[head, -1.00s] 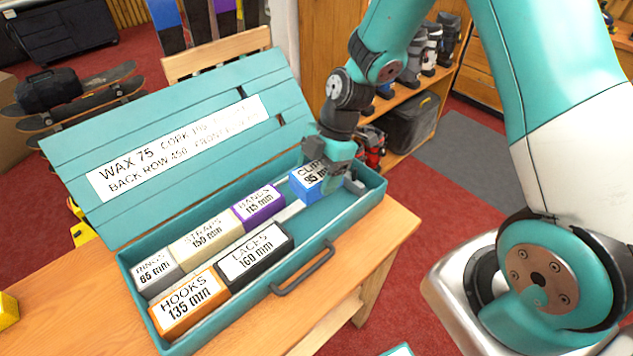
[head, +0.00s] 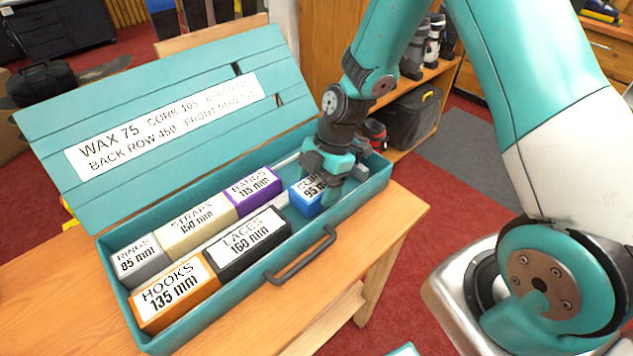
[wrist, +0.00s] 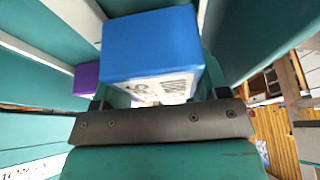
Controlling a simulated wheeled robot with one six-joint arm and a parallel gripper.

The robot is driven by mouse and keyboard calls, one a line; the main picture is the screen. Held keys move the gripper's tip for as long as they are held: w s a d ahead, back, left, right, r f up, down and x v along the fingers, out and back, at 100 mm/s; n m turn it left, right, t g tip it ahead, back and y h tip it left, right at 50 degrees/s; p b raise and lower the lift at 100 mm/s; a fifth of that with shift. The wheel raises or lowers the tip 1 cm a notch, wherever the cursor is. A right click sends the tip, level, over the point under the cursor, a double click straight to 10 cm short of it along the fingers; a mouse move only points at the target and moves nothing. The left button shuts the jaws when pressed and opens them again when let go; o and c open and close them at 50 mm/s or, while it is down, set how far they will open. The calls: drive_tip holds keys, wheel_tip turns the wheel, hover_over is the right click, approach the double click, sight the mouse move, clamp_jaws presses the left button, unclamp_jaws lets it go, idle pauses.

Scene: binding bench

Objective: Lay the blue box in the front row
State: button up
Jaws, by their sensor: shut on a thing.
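The blue box (head: 307,196), labelled as clips 95 mm, is in my gripper (head: 324,186) at the right end of the teal case (head: 333,223). It also shows in the wrist view (wrist: 150,50). My gripper is shut on it. The box sits in the front row, right of the black laces box (head: 247,243), with a small gap between them. The orange hooks box (head: 176,292) is at the front row's left end. I cannot tell whether the blue box touches the floor.
The back row holds the grey rings box (head: 139,261), the cream straps box (head: 196,226) and the purple bands box (head: 253,190). The open lid (head: 165,120) with a white label stands behind. The case's handle (head: 300,257) sticks out in front. Floor right of the blue box is clear.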

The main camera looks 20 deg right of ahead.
drive_tip(key=o, duration=1.1)
drive_tip(key=shift+c, duration=0.2)
drive_tip(key=v, duration=1.7)
drive_tip(key=shift+r+b, duration=0.2)
drive_tip(key=shift+b, duration=0.2)
